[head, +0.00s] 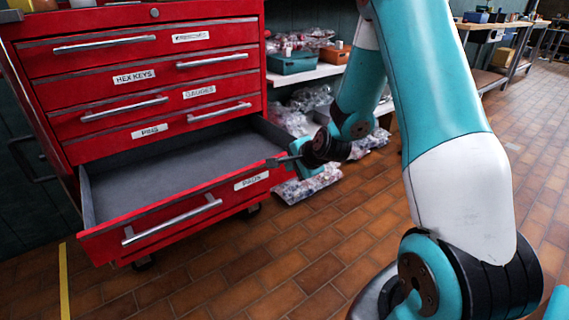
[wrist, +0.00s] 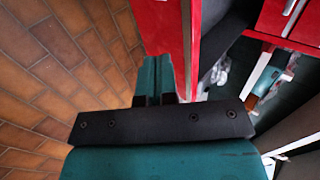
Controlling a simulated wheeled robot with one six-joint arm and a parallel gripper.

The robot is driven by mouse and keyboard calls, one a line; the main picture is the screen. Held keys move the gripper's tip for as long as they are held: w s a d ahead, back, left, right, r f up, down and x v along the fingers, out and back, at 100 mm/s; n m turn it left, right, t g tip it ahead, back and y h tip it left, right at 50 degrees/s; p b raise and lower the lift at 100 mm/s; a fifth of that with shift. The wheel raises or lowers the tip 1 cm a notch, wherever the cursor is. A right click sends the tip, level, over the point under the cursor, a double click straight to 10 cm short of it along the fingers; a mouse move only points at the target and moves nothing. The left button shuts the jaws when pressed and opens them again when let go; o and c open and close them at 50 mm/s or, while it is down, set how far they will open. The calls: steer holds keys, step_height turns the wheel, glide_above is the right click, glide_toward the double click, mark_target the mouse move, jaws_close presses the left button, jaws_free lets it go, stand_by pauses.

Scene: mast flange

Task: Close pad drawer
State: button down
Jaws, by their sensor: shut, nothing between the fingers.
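The bottom drawer (head: 175,220) of the red tool cabinet stands pulled far out, its grey inside empty. Its front has a silver bar handle at the left and a small white label at the right, which I read as PADS. My gripper (head: 277,161) is at the right end of this drawer's front, by its top edge. In the wrist view my gripper (wrist: 160,72) is shut and empty, its fingertips close to the red drawer front (wrist: 170,28). I cannot tell whether they touch.
The cabinet's upper drawers (head: 150,75), with labels such as HEX KEYS, GAUGES and PINS, look closed. To the right, a shelf (head: 305,72) holds a teal bin, and bagged parts lie below it. The tiled floor (head: 290,255) in front of the drawer is clear.

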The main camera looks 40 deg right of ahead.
mark_target(284, 157)
steer(key=shift+w+r, duration=0.2)
steer(key=shift+w, duration=1.65)
